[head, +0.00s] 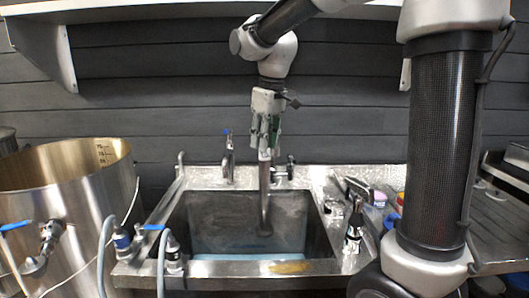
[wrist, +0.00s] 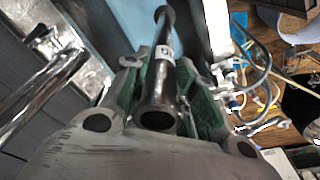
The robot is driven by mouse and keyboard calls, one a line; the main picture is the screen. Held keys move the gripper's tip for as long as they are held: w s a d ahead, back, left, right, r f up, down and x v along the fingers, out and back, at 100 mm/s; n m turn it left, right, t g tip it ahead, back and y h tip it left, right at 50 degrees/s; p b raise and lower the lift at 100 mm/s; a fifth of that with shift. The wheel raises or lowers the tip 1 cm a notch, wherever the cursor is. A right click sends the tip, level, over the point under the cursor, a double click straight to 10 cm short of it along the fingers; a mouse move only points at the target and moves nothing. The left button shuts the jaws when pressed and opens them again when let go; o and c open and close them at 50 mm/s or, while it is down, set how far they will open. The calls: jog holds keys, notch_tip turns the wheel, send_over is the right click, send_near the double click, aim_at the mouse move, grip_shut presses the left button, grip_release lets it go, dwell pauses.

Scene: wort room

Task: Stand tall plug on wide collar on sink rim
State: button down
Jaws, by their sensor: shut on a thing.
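The tall plug (head: 264,195) is a long, dark metal tube with a wider lower end. It hangs nearly upright from my gripper (head: 266,143), over the sink basin. In the wrist view, my gripper (wrist: 160,95) has its green pads shut on the tall plug (wrist: 165,35), which carries a small white label; its open near end lies between the fingers. The sink rim (head: 225,268) is bare metal in front. Small metal fittings (head: 330,206) stand on the right rim; I cannot tell which is the wide collar.
A tap (head: 228,158) stands at the sink's back edge. Blue-and-grey hose couplings (head: 172,250) stand at the front left rim, and a black-and-steel fitting (head: 353,235) at the right. A large steel kettle (head: 70,215) stands left. The basin under the plug looks open.

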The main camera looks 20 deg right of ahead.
jog(key=shift+r, duration=3.85)
jog(key=shift+a, duration=0.1)
